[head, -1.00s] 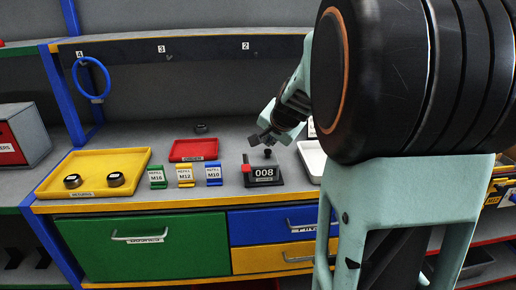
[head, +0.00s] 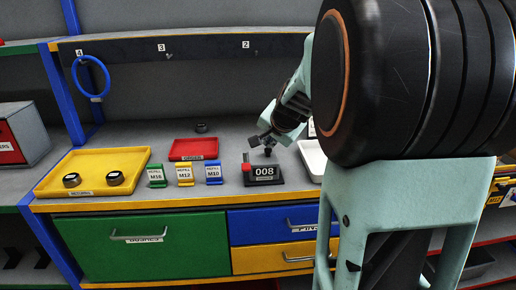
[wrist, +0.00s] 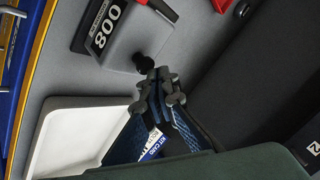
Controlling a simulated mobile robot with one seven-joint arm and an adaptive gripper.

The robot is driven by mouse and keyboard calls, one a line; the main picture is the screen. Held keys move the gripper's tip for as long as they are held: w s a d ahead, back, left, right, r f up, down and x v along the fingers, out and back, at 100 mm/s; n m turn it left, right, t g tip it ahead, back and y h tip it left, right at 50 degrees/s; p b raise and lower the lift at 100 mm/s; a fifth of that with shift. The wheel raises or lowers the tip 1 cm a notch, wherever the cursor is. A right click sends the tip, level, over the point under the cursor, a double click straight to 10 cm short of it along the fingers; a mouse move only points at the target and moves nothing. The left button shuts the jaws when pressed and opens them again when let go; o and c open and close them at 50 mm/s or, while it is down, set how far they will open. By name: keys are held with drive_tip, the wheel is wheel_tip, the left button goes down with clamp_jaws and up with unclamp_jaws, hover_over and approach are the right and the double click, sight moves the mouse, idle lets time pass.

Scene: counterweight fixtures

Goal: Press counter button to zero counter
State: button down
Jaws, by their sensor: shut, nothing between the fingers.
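The counter (head: 264,174) is a small dark box on the bench, its display reading 008. It has a red part at its left and a black round button on top (head: 267,152). In the wrist view the counter (wrist: 112,28) appears turned, with its black button (wrist: 145,63) just beyond my fingertips. My gripper (head: 261,143) is shut and empty, right above the button. In the wrist view my gripper's fingertips (wrist: 160,86) are beside the button; whether they touch it I cannot tell.
A white tray (wrist: 42,150) lies right of the counter, with a kit card label near my fingers. Left of the counter are coloured refill card holders (head: 185,175), a red tray (head: 194,148) and a yellow tray (head: 130,162) holding two dark round pieces.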

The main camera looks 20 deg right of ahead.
sight(269, 150)
drive_tip(key=shift+f+b, duration=0.9)
drive_tip(key=shift+f, duration=0.05)
idle(0.7)
idle(0.4)
drive_tip(key=shift+r+p, duration=1.15)
drive_tip(key=shift+r, duration=0.15)
wheel_tip(269, 150, up, 5)
drive_tip(key=p, duration=0.4)
drive_tip(key=shift+r, duration=0.1)
